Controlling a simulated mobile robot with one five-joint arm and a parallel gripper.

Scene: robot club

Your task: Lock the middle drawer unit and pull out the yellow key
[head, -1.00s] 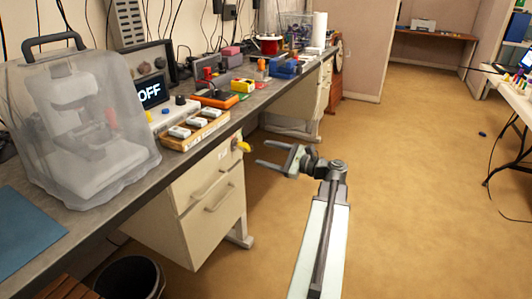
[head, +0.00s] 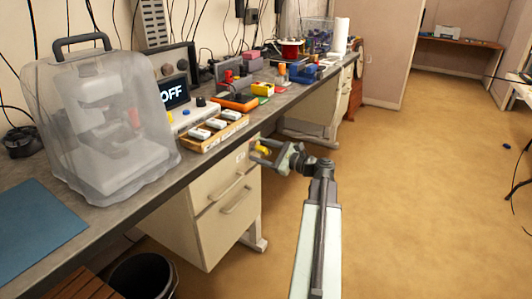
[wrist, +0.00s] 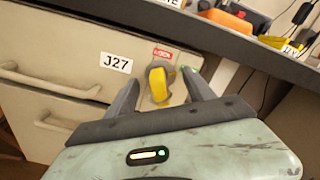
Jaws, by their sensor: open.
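The beige drawer unit (head: 218,222) stands under the workbench and carries a J27 label (wrist: 116,63) in the wrist view. A yellow key (wrist: 157,86) sits at the upper right of its front, below a small red label (wrist: 162,53). The key also shows in the head view (head: 263,150), partly behind my fingers. My gripper (wrist: 160,78) is open, with one finger on each side of the key. I cannot tell whether either finger touches it. In the head view my gripper (head: 260,151) is right at the unit's upper corner.
The bench edge (wrist: 235,28) runs just above my gripper. A wooden tray (head: 212,134) of white items and an orange device (head: 236,104) lie on the bench. A covered microscope (head: 100,120) stands left. A dark bin (head: 140,278) is below.

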